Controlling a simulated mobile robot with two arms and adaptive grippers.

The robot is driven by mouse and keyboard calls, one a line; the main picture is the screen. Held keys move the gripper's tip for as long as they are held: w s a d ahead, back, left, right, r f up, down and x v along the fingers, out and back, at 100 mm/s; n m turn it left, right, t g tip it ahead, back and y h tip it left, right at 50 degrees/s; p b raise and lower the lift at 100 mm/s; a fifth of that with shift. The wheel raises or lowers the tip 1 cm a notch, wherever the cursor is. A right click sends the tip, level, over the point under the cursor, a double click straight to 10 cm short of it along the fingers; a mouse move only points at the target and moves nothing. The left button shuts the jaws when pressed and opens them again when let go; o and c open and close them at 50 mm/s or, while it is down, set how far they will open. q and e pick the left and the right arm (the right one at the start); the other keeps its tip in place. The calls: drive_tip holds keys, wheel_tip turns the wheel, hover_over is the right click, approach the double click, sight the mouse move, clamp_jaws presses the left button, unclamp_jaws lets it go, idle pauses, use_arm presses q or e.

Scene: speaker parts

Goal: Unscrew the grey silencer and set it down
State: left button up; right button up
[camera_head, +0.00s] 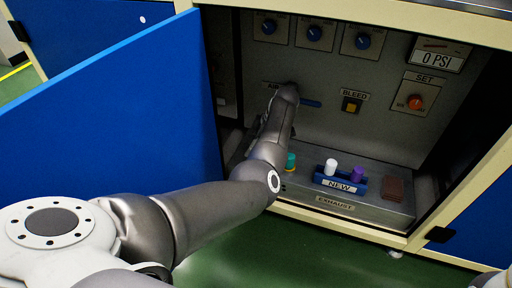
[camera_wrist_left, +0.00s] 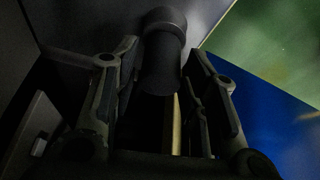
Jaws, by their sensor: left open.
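A dark grey cylinder (camera_wrist_left: 163,68) with a wider rounded end, which looks like the grey silencer, shows in the left wrist view. My left gripper (camera_wrist_left: 165,48) is open, with one finger on each side of it. Gaps show between cylinder and fingers, and I cannot tell whether either touches. In the head view my left arm reaches into the open cabinet and hides the cylinder and most of the gripper. A teal silencer (camera_head: 291,161) stands upright on a yellow ring on the exhaust box. My right gripper is out of view.
A blue NEW rack (camera_head: 339,187) holds a white piece (camera_head: 331,167) and a purple piece (camera_head: 357,173) on the grey exhaust box (camera_head: 290,186). A brown block (camera_head: 394,188) sits to their right. A blue door (camera_head: 120,110) stands open left. The gauge (camera_head: 439,56) reads 0 PSI.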

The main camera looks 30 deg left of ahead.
use_arm(q)
drive_tip(key=m+t, duration=0.2)
drive_tip(key=m, duration=0.3)
drive_tip(key=shift+s, duration=0.1)
drive_tip(key=m+t, duration=0.1)
drive_tip(key=m, duration=0.2)
drive_tip(key=m+t, duration=0.1)
drive_tip(key=m, duration=0.3)
drive_tip(key=shift+t+h, duration=0.3)
drive_tip(key=shift+c, duration=0.5)
drive_tip(key=c, duration=0.5)
drive_tip(key=shift+o, duration=0.2)
drive_tip(key=n+g, duration=0.1)
drive_tip(key=n, duration=0.2)
drive_tip(key=n+g, duration=0.1)
drive_tip(key=n, duration=0.2)
drive_tip(key=shift+r+y, duration=0.1)
drive_tip(key=shift+y, duration=0.3)
drive_tip(key=n+g, duration=0.2)
drive_tip(key=n, duration=0.4)
